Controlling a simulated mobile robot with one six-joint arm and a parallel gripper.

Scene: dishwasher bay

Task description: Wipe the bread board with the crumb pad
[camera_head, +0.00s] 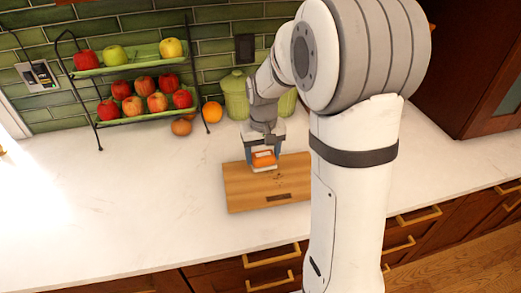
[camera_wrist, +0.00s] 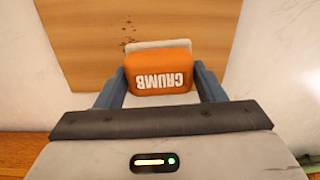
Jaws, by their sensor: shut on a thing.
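The wooden bread board (camera_head: 240,192) lies flat on the white counter, and its bare surface also shows in the wrist view (camera_wrist: 80,40). Small dark crumbs are on it, seen near the top of the wrist view (camera_wrist: 128,42). The crumb pad (camera_head: 264,158) is an orange block lettered CRUMB with a pale base. My gripper (camera_wrist: 160,88) is shut on the crumb pad (camera_wrist: 158,72), one blue-grey finger on each side. The pad is over the board's upper middle in the head view; I cannot tell whether its base touches the wood.
A two-tier rack (camera_head: 98,72) of apples stands at the back left, with an orange (camera_head: 212,112) beside it. Green canisters (camera_head: 236,96) stand behind the board against the tiled wall. The counter (camera_head: 130,205) left of the board is clear.

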